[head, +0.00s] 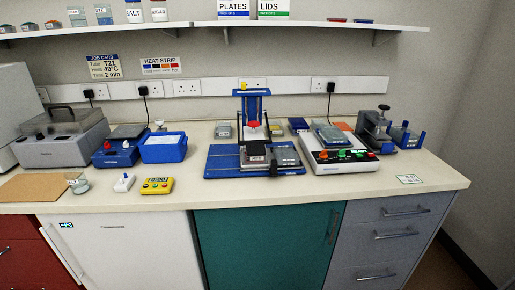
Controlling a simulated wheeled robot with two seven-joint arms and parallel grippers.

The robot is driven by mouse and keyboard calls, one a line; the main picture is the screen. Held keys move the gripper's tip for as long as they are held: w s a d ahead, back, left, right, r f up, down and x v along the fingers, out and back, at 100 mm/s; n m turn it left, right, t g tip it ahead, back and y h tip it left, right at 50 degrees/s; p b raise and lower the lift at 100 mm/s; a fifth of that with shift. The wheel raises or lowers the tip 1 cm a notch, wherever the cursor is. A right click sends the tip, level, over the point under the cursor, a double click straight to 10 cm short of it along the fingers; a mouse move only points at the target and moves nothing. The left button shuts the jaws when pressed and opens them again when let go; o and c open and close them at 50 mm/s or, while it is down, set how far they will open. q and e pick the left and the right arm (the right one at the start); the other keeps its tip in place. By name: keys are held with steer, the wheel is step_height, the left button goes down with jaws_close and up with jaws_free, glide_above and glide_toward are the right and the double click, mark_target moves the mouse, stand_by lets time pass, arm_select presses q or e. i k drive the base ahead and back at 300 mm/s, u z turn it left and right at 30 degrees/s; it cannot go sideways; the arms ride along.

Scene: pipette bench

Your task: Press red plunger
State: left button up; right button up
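A blue stand (237,114) with an upright frame stands at the middle of the bench. A small red piece (253,124), which looks like the red plunger, sits inside this frame above a dark block (256,150). A blue base plate (222,164) extends under the stand, with a grey plate (287,158) on its right. Whether the plunger is up or pressed down I cannot tell at this size. Neither of my grippers is in the head view.
A white device (340,167) with coloured buttons stands right of the stand. A blue box (163,147), a yellow timer (157,186) and a grey lidded machine (66,138) stand on the left. The bench front (330,190) is mostly clear. A shelf (200,27) runs above.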

mark_target(253, 124)
steer(key=z, duration=0.05)
steer(key=k, duration=0.65)
steer(key=u, duration=0.5)
steer(key=i, duration=0.5)
steer(key=u, duration=0.55)
steer(key=i, duration=0.9)
steer(key=z, duration=0.35)
